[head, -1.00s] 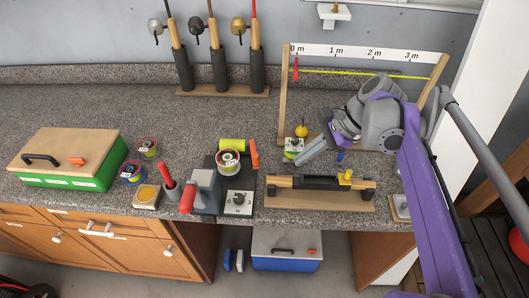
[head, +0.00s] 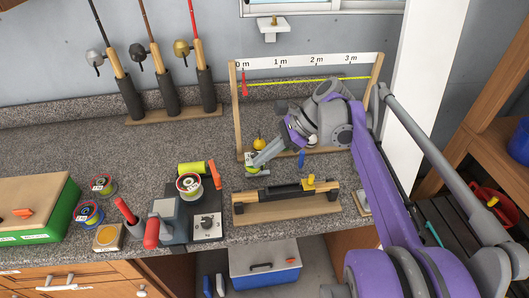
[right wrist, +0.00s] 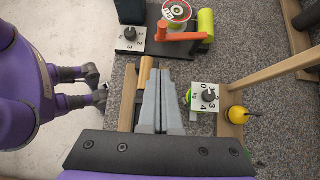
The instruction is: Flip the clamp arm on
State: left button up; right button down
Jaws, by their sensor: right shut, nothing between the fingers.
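A wooden stand (head: 280,208) at the counter's front edge carries a black bar with a yellow piece (head: 308,184) standing on it. To its left, a grey block with a red-gripped lever (head: 151,233) stands by a dark plate. I cannot tell for sure which of these is the clamp arm. My right gripper (head: 258,163) is shut and empty, just behind the stand's left end, close to a small dial block (head: 252,170). In the right wrist view its fingers (right wrist: 162,75) point between the stand and the dial block (right wrist: 204,97), hiding part of the stand. My left gripper is out of view.
A spool (head: 188,184) and an orange crank (head: 214,174) are left of my right gripper. A wooden measuring frame (head: 235,110) with a yellow float (head: 258,141) stands behind it. Rods stand at the back left. Bare counter (head: 150,150) lies between.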

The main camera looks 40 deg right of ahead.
jog(key=w+a+f, duration=0.1)
jog(key=a, duration=0.1)
jog(key=w+a+f, duration=0.1)
jog(key=a, duration=0.1)
jog(key=w+a+f, duration=0.1)
jog(key=a+f, duration=0.1)
jog(key=shift+w+a, duration=0.2)
jog(key=shift+w, duration=0.2)
jog(key=shift+w+a, duration=0.15)
jog(key=shift+a, duration=0.1)
jog(key=shift+a, duration=0.15)
